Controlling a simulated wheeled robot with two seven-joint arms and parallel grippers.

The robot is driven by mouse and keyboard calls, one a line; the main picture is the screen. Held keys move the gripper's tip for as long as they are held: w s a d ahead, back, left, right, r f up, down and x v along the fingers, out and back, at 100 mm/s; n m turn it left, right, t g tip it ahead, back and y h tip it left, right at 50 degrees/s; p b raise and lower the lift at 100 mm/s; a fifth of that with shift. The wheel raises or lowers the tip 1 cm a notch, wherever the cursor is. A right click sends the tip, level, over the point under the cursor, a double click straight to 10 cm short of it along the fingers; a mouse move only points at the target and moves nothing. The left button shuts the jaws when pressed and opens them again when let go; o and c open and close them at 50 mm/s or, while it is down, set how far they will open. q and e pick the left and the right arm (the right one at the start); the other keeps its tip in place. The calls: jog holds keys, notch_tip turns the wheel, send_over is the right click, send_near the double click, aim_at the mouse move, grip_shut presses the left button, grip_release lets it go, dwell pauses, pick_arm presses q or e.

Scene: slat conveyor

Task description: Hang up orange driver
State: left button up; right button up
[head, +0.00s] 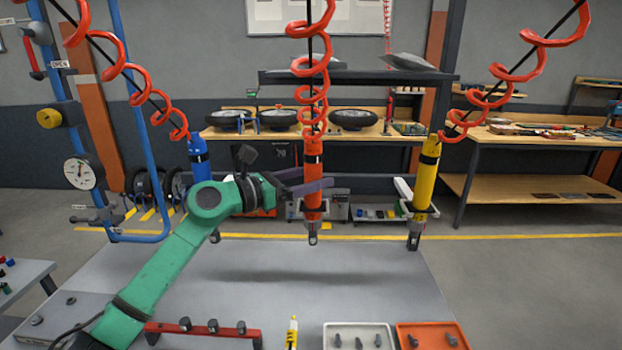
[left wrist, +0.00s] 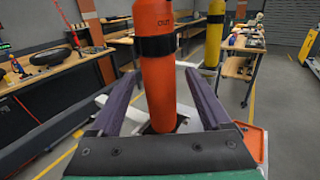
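The orange driver (head: 313,172) hangs upright on a red coiled hose (head: 311,70) in the middle of the head view, its dark tip above the grey table. In the left wrist view, the orange driver (left wrist: 158,90) stands between the two purple fingers of my left gripper (left wrist: 162,74). Narrow gaps show on both sides of it, so the fingers look open around it rather than closed on it. In the head view my left gripper (head: 307,187) reaches the driver's lower body from the left. My right gripper is not in view.
A blue driver (head: 199,158) hangs at left and a yellow driver (head: 428,172) at right, beside a white bracket (head: 403,189). A red rack (head: 203,331), a white tray (head: 331,345) and an orange tray (head: 402,344) lie at the front. The table's middle (head: 300,285) is clear.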

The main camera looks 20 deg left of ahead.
pick_arm(q)
jog(key=shift+f, duration=0.2)
jog(key=shift+s+a+f, duration=0.1)
jog(key=shift+s+a, duration=0.05)
jog(key=shift+a, duration=0.05)
jog(key=b+v, duration=0.9)
jog(key=v, duration=0.5)
jog(key=shift+r, duration=0.35)
jog(key=shift+s, duration=0.1)
